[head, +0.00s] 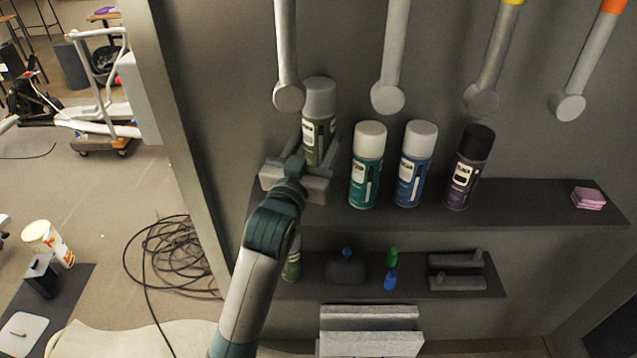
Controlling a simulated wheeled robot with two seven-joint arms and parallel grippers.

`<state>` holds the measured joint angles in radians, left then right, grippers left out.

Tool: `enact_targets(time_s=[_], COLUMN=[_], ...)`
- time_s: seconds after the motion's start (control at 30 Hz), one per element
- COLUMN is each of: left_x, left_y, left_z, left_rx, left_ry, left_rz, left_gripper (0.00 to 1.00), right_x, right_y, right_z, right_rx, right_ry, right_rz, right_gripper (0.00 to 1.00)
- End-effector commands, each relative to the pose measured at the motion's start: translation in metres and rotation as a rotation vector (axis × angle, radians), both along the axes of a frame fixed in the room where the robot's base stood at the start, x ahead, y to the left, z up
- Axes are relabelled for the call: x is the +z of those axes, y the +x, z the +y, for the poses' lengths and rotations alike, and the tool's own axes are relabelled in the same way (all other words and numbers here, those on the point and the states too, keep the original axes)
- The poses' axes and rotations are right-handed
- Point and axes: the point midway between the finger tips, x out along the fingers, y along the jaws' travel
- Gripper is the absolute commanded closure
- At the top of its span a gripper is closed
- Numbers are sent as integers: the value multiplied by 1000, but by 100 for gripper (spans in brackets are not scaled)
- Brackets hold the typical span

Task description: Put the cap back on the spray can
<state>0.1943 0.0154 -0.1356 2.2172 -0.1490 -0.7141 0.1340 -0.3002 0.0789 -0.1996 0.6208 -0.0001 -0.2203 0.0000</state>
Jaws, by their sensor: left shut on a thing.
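An olive-green spray can (318,143) with a grey cap (318,97) on its top is between the fingers of my left gripper (315,160). The gripper is shut on it. The can is upright and its top is higher than the tops of the other cans on the upper shelf. Its lower end is hidden behind the gripper, so I cannot tell whether it touches the shelf. Another olive-green can (292,262) is on the lower shelf, mostly hidden by my left arm; its top is not visible. My right gripper is not in view.
The upper shelf (530,208) holds a teal can (366,170), a blue can (414,170), a black-capped purple can (468,175) and pink pads (588,198). Small bottles and dark blocks are on the lower shelf (420,283). Several grey bars hang above. Coiled cable (170,255) lies left.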

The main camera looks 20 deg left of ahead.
Motion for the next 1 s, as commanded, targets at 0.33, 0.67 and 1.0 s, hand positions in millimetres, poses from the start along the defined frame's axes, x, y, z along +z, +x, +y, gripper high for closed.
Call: enact_targets(time_s=[0.33, 0.67, 1.0], left_x=[-46, -50, -78], left_y=[0, 0, 0], left_z=[0, 0, 0], left_rx=[0, 0, 0], left_ry=[0, 0, 0], left_rz=[1, -2, 3], left_gripper=[90, 90, 90], right_x=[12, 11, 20], right_y=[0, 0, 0], right_z=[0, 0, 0], right_rx=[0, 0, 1], right_ry=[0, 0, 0], right_rz=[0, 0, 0], right_gripper=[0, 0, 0])
